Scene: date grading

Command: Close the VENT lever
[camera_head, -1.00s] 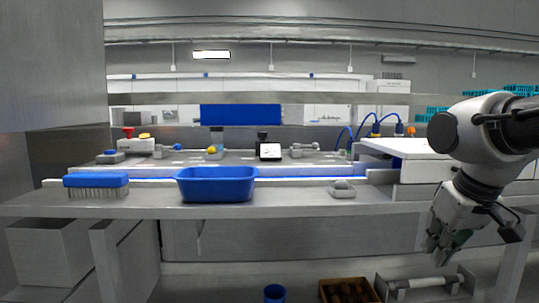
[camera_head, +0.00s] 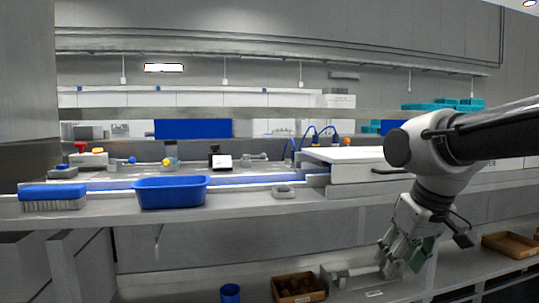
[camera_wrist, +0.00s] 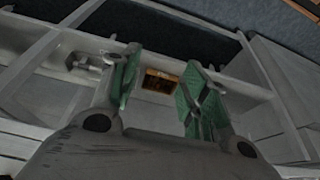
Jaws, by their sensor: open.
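No VENT lettering is readable, so I cannot tell which fitting is the VENT lever. On the back of the bench are a lever with a blue knob (camera_head: 131,160), a fitting with a yellow knob (camera_head: 169,162) and a grey handle fitting (camera_head: 254,157). A grey lever-like fitting (camera_head: 352,272) lies on the lower shelf, just left of my gripper (camera_head: 402,260). My gripper is open and empty, pointing down below the bench front. The wrist view shows its two green-padded fingers (camera_wrist: 160,72) apart, and a grey fitting (camera_wrist: 88,61) to their left.
A blue tub (camera_head: 172,193) and blue brush (camera_head: 53,197) stand on the bench's front edge. A white box (camera_head: 350,156) stands behind my arm. A brown crate (camera_head: 298,287) and blue cup (camera_head: 230,293) are low down. Another brown crate (camera_head: 512,245) is at right.

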